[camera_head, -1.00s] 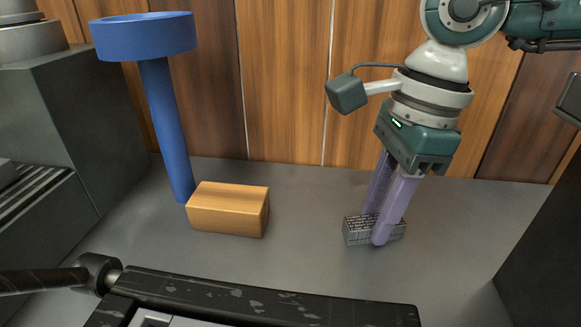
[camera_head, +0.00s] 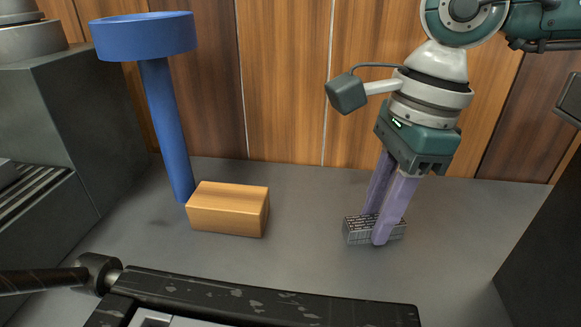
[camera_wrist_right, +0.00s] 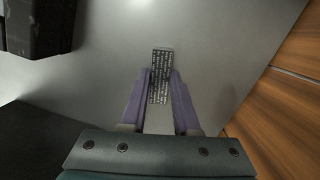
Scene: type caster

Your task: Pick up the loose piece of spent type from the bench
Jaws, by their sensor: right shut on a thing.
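The piece of spent type (camera_head: 358,231) is a small grey block with rows of raised characters on top. It rests on the grey bench (camera_head: 300,190) at the right of the head view. My right gripper (camera_head: 377,228) reaches down from above, with its two purple fingers shut on the block, one on each side. In the right wrist view the type (camera_wrist_right: 160,75) lies between the fingertips (camera_wrist_right: 160,84), and its far end sticks out past them. No gap between block and bench can be made out. My left gripper is not in view.
A wooden block (camera_head: 228,209) lies left of the type, beside a blue stand (camera_head: 166,120) with a round top. A dark machine (camera_head: 70,130) stands at the far left. A black scuffed bar (camera_head: 250,300) crosses the front. A wood-panelled wall (camera_head: 285,80) closes the back.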

